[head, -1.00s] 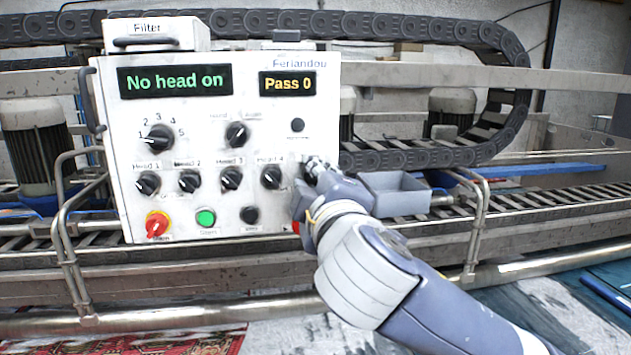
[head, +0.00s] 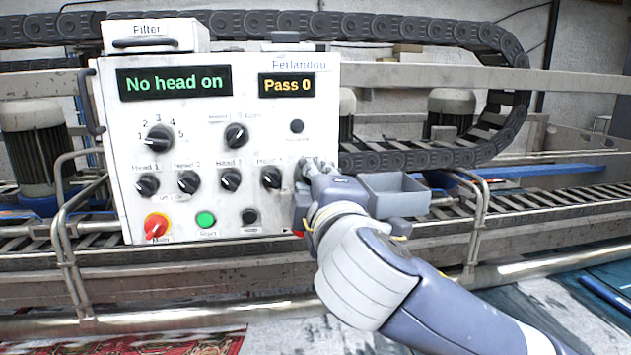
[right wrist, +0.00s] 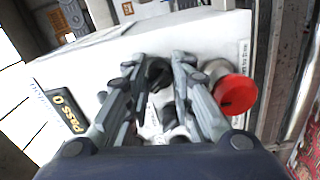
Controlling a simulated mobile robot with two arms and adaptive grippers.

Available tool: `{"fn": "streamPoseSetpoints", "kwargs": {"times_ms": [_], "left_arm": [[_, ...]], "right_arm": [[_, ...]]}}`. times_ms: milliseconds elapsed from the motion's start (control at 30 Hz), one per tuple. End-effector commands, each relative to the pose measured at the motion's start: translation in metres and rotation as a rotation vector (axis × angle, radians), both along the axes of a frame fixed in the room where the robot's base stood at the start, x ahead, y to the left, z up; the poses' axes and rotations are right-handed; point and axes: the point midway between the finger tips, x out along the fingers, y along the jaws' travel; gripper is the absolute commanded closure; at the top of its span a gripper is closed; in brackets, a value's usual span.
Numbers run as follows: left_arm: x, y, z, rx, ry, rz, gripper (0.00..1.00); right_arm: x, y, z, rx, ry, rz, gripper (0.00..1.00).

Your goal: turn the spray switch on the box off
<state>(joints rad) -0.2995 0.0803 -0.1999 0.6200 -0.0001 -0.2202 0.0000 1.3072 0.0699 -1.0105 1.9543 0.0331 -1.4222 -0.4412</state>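The white control box (head: 270,120) stands at left centre in the head view, with black knobs on its front. No label reading "spray" is legible. My right gripper (head: 308,170) is at the box's right edge, its tips mostly hidden behind my wrist. My left gripper is not in view.
A red button (right wrist: 235,93) sticks out close beside my right finger in the wrist view. A grey open tray (head: 395,192) is right of the box. Metal tube rails (head: 478,225) stand in front of the conveyor.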

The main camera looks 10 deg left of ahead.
Motion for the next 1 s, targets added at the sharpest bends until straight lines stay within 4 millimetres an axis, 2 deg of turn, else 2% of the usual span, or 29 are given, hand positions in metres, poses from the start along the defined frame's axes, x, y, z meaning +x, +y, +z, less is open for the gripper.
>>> {"fn": "streamPoseSetpoints", "kwargs": {"times_ms": [33, 100, 433, 567, 667, 1000], "left_arm": [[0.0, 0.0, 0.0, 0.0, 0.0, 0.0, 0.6], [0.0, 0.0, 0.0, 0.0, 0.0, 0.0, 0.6], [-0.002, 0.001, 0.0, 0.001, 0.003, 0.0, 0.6], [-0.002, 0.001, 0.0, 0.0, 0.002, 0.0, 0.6], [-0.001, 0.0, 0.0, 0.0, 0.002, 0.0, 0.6], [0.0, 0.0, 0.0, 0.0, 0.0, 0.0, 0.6]], "right_arm": [[-0.001, 0.001, -0.002, -0.004, 0.003, 0.003, 0.68], [-0.001, 0.001, -0.002, -0.003, 0.004, 0.003, 0.57], [-0.001, 0.0, -0.001, -0.001, 0.002, 0.001, 0.57], [-0.009, -0.002, -0.001, 0.0, 0.0, 0.003, 0.57], [-0.022, -0.008, -0.001, 0.0, 0.0, 0.004, 0.57], [-0.087, -0.034, -0.001, 0.001, 0.001, 0.005, 0.57]]}}
